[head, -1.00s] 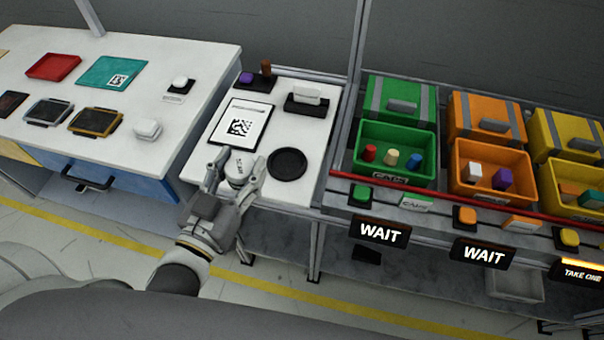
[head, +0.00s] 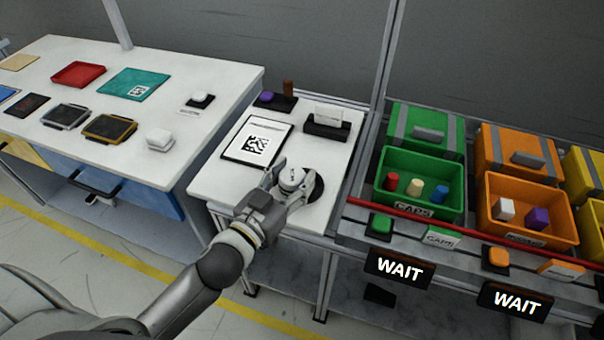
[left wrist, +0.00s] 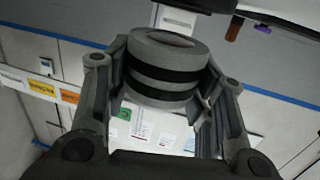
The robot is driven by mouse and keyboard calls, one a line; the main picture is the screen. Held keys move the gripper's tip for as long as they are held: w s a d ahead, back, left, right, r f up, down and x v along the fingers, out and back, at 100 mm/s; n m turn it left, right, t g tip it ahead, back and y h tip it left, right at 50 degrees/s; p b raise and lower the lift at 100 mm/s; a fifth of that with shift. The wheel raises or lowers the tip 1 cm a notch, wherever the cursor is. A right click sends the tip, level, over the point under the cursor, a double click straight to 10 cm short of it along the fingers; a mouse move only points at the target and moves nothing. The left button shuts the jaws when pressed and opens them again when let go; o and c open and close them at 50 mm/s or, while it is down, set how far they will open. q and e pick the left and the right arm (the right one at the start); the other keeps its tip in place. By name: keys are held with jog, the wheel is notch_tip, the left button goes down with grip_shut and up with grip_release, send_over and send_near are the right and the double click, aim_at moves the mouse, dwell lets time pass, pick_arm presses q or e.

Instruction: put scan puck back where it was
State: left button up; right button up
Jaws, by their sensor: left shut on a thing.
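In the left wrist view the puck (left wrist: 166,68) shows as a grey cylinder with black bands between the two fingers. A black round pad (head: 316,188) lies just right of the puck, partly hidden by the puck and gripper. The puck appears to be at or slightly over the pad's left edge; its height above the table is hard to tell. My right gripper is not in view.
A framed code sheet (head: 247,153) lies left of the pad on the white table (head: 222,187). A black holder with a white card (head: 327,122) stands behind. Green (head: 418,203) and orange (head: 532,236) bins stand to the right, behind a red rail.

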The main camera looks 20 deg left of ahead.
aim_at(302, 175)
pick_arm(q)
jog(key=w+f, duration=0.1)
jog(key=w, duration=0.1)
jog(key=w+d+f, duration=0.1)
jog(key=w, duration=0.1)
jog(key=shift+f, duration=0.4)
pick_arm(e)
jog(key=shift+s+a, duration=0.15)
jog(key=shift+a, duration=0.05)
pick_arm(q)
jog(key=shift+s, duration=0.1)
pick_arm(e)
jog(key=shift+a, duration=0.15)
pick_arm(q)
jog(key=o, duration=1.1)
jog(key=shift+f, duration=0.15)
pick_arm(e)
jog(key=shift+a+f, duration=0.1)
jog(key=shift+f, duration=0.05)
pick_arm(q)
jog(key=shift+s+a, duration=0.1)
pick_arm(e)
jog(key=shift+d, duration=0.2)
